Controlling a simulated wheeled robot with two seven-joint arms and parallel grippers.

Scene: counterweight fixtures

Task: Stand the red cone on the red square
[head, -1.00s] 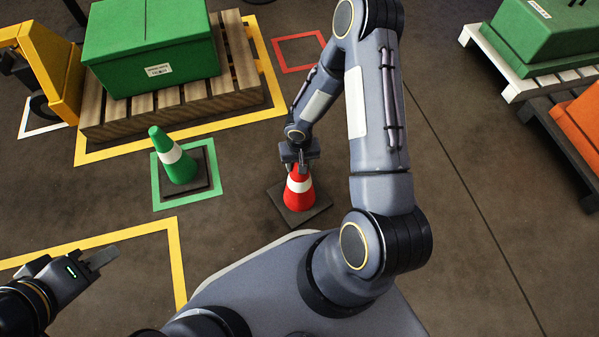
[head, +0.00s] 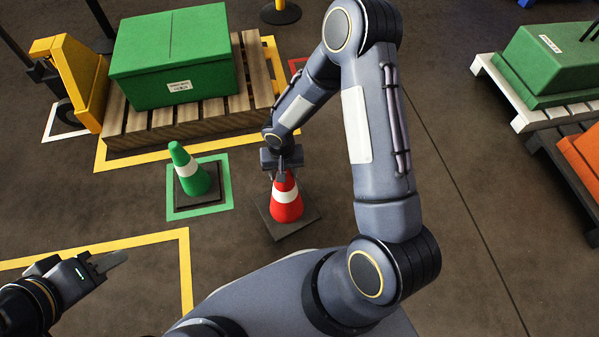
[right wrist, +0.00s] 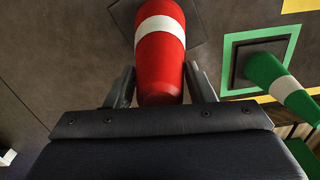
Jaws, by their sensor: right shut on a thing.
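The red cone (head: 286,208), with a white band and a dark square base, is upright at the middle of the head view. My right gripper (head: 282,174) is shut on its upper part from above. In the right wrist view the red cone (right wrist: 160,62) sits between the two fingers. Whether its base clears the floor is hard to tell. The red square (head: 296,64) is a floor outline at the back, mostly hidden behind my right arm. My left gripper (head: 108,262) is empty at the lower left; its finger gap is unclear.
A green cone (head: 188,172) stands in a green square (head: 228,186), left of the red cone. Behind it, a wooden pallet (head: 150,137) carries a green crate (head: 175,60). More pallets are at right.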

